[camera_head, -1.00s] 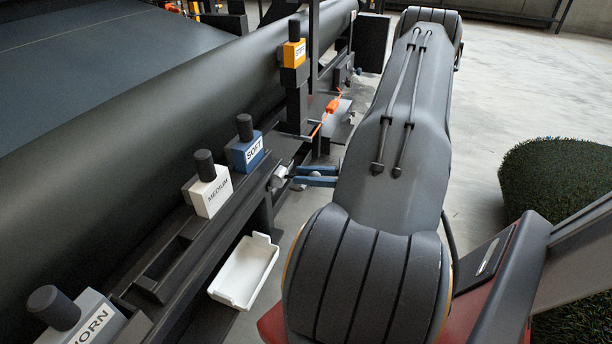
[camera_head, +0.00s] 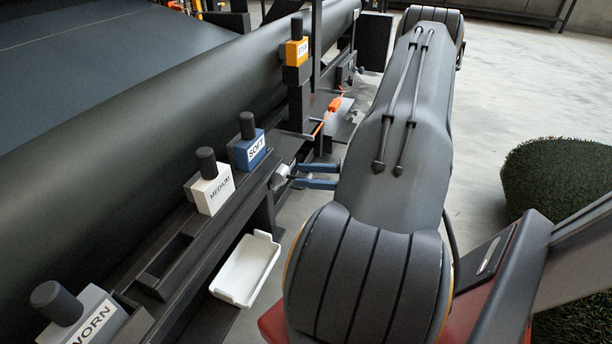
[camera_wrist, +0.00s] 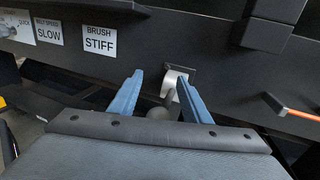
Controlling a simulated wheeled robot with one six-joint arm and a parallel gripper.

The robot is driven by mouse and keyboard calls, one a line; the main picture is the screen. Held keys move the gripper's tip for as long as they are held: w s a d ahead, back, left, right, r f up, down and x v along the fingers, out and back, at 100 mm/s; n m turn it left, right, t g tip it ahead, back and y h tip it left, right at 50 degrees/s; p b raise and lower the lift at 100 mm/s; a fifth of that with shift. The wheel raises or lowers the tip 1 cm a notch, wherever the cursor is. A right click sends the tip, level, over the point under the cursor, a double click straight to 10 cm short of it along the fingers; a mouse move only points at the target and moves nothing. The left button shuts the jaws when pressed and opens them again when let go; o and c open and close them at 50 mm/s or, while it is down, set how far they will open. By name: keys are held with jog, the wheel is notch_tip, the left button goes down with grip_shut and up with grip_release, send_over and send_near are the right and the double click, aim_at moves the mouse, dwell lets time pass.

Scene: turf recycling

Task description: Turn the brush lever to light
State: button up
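The brush lever (camera_wrist: 172,82) shows in the wrist view as a pale metal piece on the dark panel, with a dark rounded end toward me. My gripper (camera_wrist: 160,77) has its two blue fingers apart, one on each side of the lever. I cannot tell whether either finger touches it. A label reading BRUSH STIFF (camera_wrist: 99,41) is on the panel to the upper left of the lever. In the head view, the fingers of my gripper (camera_head: 299,175) reach to the metal piece (camera_head: 280,175) on the rail. My arm hides part of that area.
Blocks marked SOFT (camera_head: 247,150), MEDIUM (camera_head: 210,189) and WORN (camera_head: 82,318) stand along the rail. A white tray (camera_head: 246,270) is below it. An orange-handled tool (camera_head: 334,104) lies farther along.

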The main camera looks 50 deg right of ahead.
jog(key=shift+d, duration=0.1)
jog(key=v, duration=0.7)
jog(key=shift+s+d+p, duration=0.15)
jog(key=shift+s+p, duration=0.2)
jog(key=shift+p, duration=0.05)
